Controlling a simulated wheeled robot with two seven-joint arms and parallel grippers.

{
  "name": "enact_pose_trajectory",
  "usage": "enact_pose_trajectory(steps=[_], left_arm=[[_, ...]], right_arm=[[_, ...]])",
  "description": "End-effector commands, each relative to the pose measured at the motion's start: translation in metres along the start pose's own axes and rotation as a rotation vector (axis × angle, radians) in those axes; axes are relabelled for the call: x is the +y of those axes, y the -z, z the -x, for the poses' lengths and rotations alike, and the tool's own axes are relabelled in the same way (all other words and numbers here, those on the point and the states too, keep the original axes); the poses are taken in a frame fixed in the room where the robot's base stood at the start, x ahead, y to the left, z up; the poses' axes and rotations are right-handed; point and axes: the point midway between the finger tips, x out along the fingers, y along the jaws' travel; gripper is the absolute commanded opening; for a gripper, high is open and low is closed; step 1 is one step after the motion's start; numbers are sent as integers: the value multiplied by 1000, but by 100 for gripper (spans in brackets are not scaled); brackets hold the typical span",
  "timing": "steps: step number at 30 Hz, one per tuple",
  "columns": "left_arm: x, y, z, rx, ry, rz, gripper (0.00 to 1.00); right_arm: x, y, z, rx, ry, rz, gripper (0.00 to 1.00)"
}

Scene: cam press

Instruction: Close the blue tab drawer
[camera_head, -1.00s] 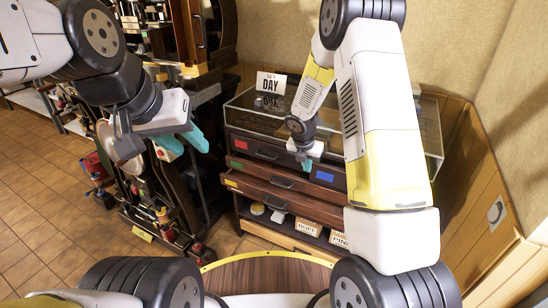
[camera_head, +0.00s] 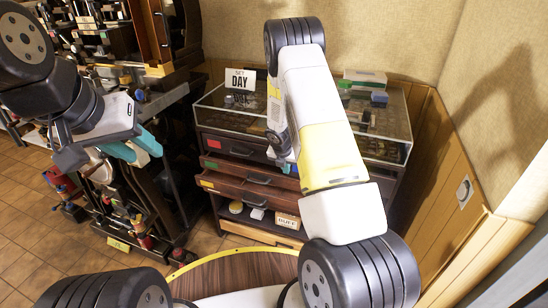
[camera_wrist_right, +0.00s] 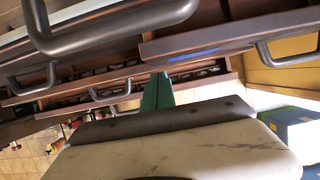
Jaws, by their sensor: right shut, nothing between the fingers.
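In the right wrist view, the blue tab (camera_wrist_right: 195,53) shows as a thin strip on a brown drawer front (camera_wrist_right: 240,34) with a dark handle. This front appears to stand out from the drawers beside it; how far I cannot tell. In the head view my right arm hides most of that part of the cabinet. My right gripper (camera_wrist_right: 157,92) is shut and empty, its teal fingertips close to the drawer front; contact is unclear. My left gripper (camera_head: 134,147) is open and empty, well left of the cabinet.
The drawer cabinet (camera_head: 232,146) also has red (camera_head: 214,143), green (camera_head: 211,164) and yellow (camera_head: 207,184) tabs. Its glass top holds a DAY sign (camera_head: 240,79) and small boxes (camera_head: 364,78). A dark machine stands left. A wood-panelled wall (camera_head: 440,170) bounds the right.

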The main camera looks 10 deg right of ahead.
Motion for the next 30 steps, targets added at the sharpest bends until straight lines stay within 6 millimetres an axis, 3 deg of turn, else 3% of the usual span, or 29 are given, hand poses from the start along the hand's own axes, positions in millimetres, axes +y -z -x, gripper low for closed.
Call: enact_pose_trajectory(steps=[16,24,30], left_arm=[[0,0,0,0,0,0,36],[0,0,0,0,0,0,36],[0,0,0,0,0,0,36]], right_arm=[[0,-10,-4,1,0,1,0],[0,-33,-13,0,0,-2,0],[0,-33,-13,1,0,1,0]])
